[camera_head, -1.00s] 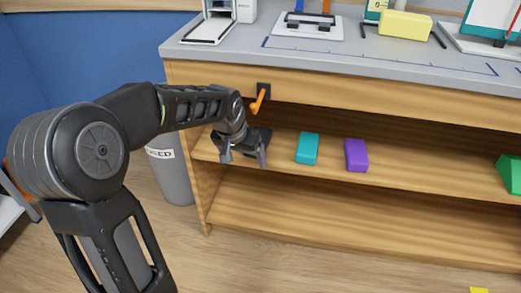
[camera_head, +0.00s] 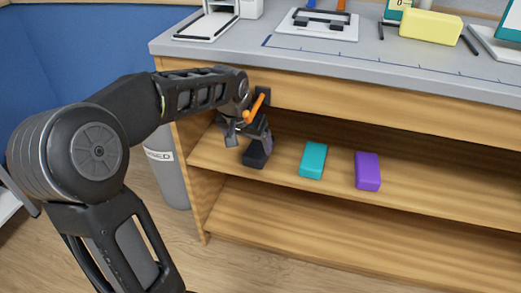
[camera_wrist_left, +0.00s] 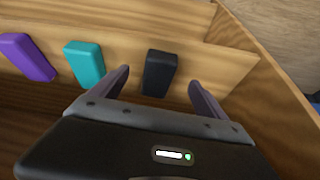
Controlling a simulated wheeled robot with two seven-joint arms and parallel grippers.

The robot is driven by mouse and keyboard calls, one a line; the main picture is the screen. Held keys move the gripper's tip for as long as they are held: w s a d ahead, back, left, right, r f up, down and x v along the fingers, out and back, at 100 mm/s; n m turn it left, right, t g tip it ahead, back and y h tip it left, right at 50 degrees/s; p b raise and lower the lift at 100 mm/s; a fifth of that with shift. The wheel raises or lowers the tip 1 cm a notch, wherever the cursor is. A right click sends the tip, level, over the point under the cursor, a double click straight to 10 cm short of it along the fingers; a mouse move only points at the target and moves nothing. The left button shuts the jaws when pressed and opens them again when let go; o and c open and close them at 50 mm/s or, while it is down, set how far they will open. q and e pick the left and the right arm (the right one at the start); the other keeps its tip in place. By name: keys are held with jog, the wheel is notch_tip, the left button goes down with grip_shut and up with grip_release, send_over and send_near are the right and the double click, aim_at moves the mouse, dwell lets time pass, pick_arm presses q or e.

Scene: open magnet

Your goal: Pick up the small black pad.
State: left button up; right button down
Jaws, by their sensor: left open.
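The small black pad (camera_head: 256,156) lies on the wooden shelf under the counter, at the left end of a row of pads. It also shows in the left wrist view (camera_wrist_left: 159,73), ahead of the gripper and between the lines of its two fingers. My left gripper (camera_head: 248,137) is open and empty, just above and behind the pad in the head view; its fingers (camera_wrist_left: 158,84) also show in the wrist view. Whether a finger touches the pad I cannot tell. My right gripper is not in view.
A teal pad (camera_head: 313,160) and a purple pad (camera_head: 367,171) lie to the right on the same shelf (camera_head: 430,196). The grey counter (camera_head: 300,62) overhangs the shelf.

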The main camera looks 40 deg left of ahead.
aim_at(253, 157)
pick_arm(q)
jog(key=shift+b+x, duration=0.6)
jog(key=shift+x, duration=0.75)
jog(key=b+x, duration=0.1)
jog(key=x, duration=0.1)
jog(key=b+x, duration=0.2)
jog(key=x, duration=0.1)
jog(key=shift+s+f, duration=0.2)
jog(key=shift+r, duration=0.1)
jog(key=c, duration=1.4)
jog(key=shift+c, duration=0.2)
